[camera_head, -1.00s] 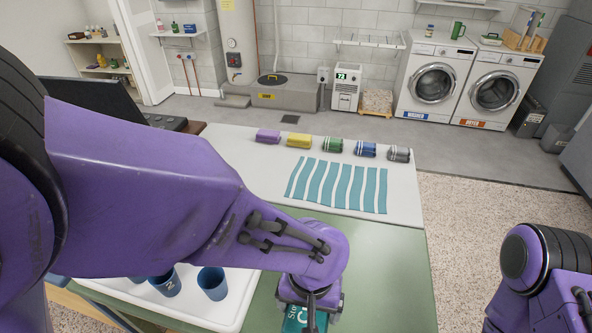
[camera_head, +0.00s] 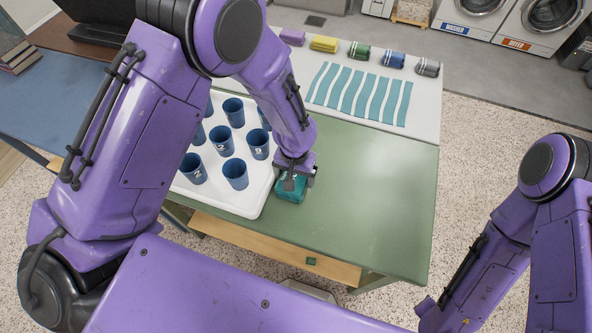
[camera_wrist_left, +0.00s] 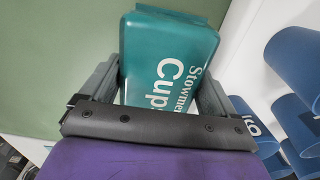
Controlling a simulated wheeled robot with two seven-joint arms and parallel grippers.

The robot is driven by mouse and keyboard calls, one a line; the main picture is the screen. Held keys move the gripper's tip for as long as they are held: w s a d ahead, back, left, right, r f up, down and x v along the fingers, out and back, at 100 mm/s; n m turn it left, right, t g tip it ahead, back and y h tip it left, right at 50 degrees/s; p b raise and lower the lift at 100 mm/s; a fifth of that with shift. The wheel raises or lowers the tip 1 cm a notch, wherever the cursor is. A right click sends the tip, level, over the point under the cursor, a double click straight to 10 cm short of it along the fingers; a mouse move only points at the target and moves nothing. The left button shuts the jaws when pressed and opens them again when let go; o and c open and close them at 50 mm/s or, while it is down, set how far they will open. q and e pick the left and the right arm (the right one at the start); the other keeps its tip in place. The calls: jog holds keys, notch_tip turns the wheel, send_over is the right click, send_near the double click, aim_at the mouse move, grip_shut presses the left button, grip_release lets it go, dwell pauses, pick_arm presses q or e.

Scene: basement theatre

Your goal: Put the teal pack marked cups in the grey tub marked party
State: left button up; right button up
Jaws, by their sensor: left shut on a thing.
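The teal pack marked Cups (camera_head: 291,190) is beside the white tray, over the green table top, in the head view. Its white lettering shows in the left wrist view (camera_wrist_left: 165,60). My left gripper (camera_head: 295,174) is shut on the pack, one finger on each side of it in the left wrist view (camera_wrist_left: 160,95). I cannot tell whether the pack touches the table. My right gripper is not in view; only part of the right arm shows at the right. I cannot make out a grey tub marked party.
The white tray (camera_head: 250,208) with several blue numbered cups (camera_head: 235,173) stands left of the pack. The green table (camera_head: 370,190) is clear to the right. Wavy teal strips (camera_head: 360,95) and several coloured rolls (camera_head: 360,52) lie at the back on a white surface.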

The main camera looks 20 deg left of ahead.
pick_arm(q)
jog(key=shift+w+f, duration=0.15)
jog(key=shift+w, duration=0.05)
jog(key=shift+s+f, duration=0.1)
jog(key=shift+f, duration=0.05)
jog(key=o, duration=0.9)
jog(key=shift+c, duration=0.2)
